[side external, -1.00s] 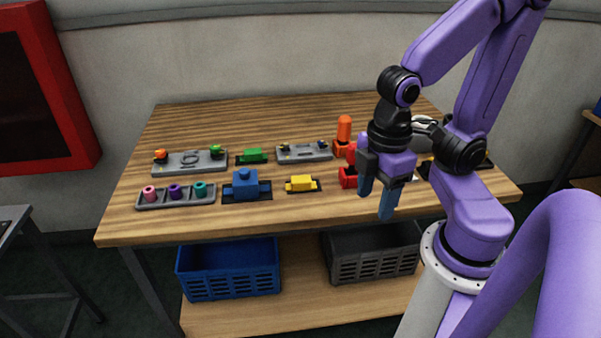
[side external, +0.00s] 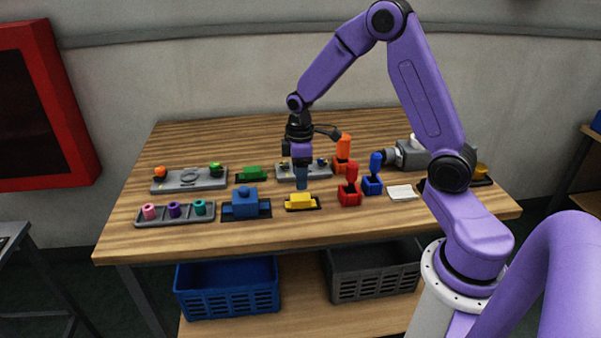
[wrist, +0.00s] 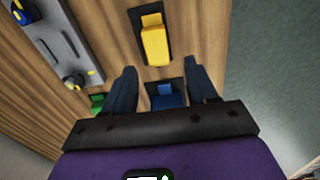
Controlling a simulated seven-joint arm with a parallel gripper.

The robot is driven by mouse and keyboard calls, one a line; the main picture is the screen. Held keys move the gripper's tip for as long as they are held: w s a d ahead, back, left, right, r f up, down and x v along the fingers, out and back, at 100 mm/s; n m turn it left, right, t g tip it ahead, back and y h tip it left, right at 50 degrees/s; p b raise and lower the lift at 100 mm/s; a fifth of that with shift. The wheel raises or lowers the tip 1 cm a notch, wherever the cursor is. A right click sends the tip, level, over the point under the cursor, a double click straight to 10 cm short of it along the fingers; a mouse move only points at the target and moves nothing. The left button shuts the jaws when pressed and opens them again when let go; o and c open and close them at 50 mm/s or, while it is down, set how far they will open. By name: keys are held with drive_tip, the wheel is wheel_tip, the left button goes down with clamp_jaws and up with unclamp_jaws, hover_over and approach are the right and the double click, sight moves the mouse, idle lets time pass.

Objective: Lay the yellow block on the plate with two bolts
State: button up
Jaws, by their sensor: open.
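The yellow block (side external: 300,201) lies on a dark pad near the front middle of the table; it also shows at the top of the wrist view (wrist: 155,42). My gripper (side external: 301,186) points down, open and empty, above the table close to the block and apart from it. In the wrist view the spread fingers (wrist: 160,68) appear below the yellow block. A grey plate (side external: 319,173) with small bolt-like parts stands behind the block, partly hidden by my gripper. In the wrist view this plate (wrist: 66,42) is at the left, with one dark blue and one grey bolt visible.
A blue block (side external: 245,204) sits left of the yellow one, a green block (side external: 252,173) behind. Another grey plate (side external: 190,181) with orange and green knobs and a peg tray (side external: 175,215) are further left. Red (side external: 349,195), blue (side external: 372,184) and orange (side external: 342,165) upright pieces stand right.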

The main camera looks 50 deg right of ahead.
sight(300, 197)
drive_tip(key=shift+w+d+f, duration=0.15)
drive_tip(key=shift+d+f, duration=0.15)
drive_tip(key=shift+f, duration=3.95)
drive_tip(key=c, duration=0.9)
drive_tip(key=shift+r, duration=3.5)
drive_tip(key=shift+w, duration=0.1)
